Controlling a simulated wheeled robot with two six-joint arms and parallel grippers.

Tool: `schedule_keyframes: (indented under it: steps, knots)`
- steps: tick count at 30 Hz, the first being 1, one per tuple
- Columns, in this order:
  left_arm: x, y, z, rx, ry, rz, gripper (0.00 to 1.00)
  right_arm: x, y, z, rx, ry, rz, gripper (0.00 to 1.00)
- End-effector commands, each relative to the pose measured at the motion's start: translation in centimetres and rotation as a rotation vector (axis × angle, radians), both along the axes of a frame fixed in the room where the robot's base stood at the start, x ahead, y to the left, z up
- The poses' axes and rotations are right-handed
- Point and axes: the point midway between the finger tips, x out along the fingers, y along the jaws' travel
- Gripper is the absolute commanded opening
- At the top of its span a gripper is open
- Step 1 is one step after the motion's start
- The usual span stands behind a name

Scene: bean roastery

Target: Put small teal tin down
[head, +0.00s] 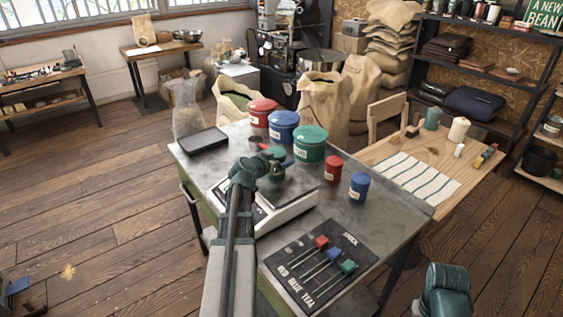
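A small teal tin (278,170) shows over the plate of the white scale (287,212). My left gripper (273,156) is around its upper part and looks shut on it; the fingers partly hide it. I cannot tell whether the tin touches the plate. A small red tin (333,169) and a small blue tin (359,187) stand upright right of the scale. Larger red (262,113), blue (283,127) and green (310,145) lidded tins stand behind. My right gripper (445,292) is partly in view at the lower right, apart from the table; its fingers cannot be made out.
A dark board (310,285) with red, blue and teal pieces and lettering lies at the table's front. A black tray (203,141) lies at the back left. A wooden table (400,155) with a striped cloth (417,178) adjoins on the right. Bare metal tabletop (385,215) shows at the right.

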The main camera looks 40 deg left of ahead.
Motion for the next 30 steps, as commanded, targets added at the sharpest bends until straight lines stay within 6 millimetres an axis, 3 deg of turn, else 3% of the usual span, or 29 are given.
schedule_keyframes:
  steps: [2, 3, 6, 15, 30]
  knots:
    - [0.0, 0.0, -0.4, 0.000, 0.000, 0.000, 0.20, 0.0, 0.0, -0.4, 0.000, 0.000, 0.000, 0.00]
    - [0.0, 0.0, -0.3, 0.000, 0.000, 0.000, 0.86, 0.0, 0.0, -0.3, 0.000, 0.000, 0.000, 0.00]
    - [0.0, 0.0, -0.2, 0.000, 0.000, 0.000, 1.00, 0.0, 0.0, -0.2, 0.000, 0.000, 0.000, 0.00]
    - [0.0, 0.0, 0.3, 0.000, 0.000, 0.000, 1.00, 0.0, 0.0, 0.3, 0.000, 0.000, 0.000, 0.00]
    - [-8.8, -1.2, 4.0, 0.000, 0.000, 0.002, 1.00, 0.0, 0.0, 4.0, 0.000, 0.000, 0.000, 0.00]
